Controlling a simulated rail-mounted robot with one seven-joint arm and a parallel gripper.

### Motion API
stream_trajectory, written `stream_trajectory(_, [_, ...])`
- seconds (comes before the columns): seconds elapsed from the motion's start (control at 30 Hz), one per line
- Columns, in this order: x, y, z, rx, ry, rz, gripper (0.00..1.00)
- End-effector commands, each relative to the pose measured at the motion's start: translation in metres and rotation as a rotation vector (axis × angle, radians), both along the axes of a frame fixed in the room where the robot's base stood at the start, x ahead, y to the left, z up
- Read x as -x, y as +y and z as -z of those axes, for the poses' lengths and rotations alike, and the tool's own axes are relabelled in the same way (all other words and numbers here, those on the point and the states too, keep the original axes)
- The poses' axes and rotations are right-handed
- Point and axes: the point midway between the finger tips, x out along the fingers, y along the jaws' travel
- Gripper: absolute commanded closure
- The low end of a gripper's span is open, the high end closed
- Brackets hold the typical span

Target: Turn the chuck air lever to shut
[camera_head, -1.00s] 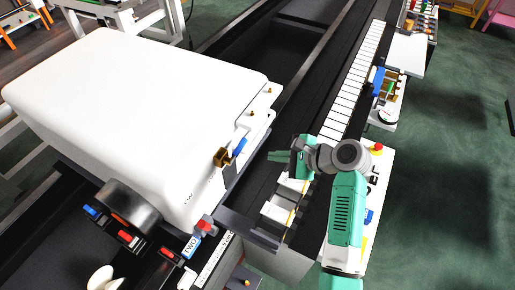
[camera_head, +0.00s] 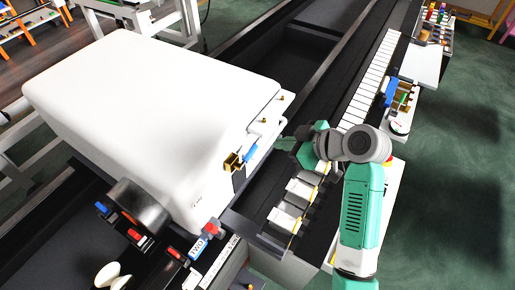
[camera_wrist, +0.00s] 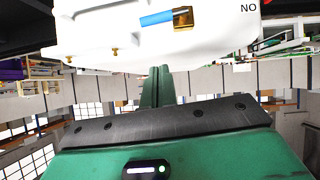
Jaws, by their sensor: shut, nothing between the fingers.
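A blue lever (camera_head: 250,153) sits on a brass valve (camera_head: 233,162) at the near right side of the big white housing (camera_head: 150,100). In the wrist view the blue lever (camera_wrist: 157,19) lies nearly level, pointing left from the brass valve body (camera_wrist: 183,18). My gripper (camera_head: 280,143) is right of the lever in the head view, apart from it. In the wrist view my gripper's fingers (camera_wrist: 160,72) are together and empty, just below the white housing and below the lever in the picture. No label for the lever is readable in full.
Small brass fittings (camera_wrist: 114,51) stick out of the housing near my fingers. Another blue handle (camera_head: 391,92) is on the rack at right. A row of white blocks (camera_head: 368,75) runs along the dark rail.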

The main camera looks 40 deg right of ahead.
Motion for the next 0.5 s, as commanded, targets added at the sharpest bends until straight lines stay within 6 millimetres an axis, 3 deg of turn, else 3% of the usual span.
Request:
stream_trajectory(0.4, [-0.072, 0.015, 0.047, -0.003, 0.003, -0.001, 1.0])
stream_trajectory(0.5, [-0.077, 0.014, 0.064, -0.005, 0.003, 0.001, 1.0])
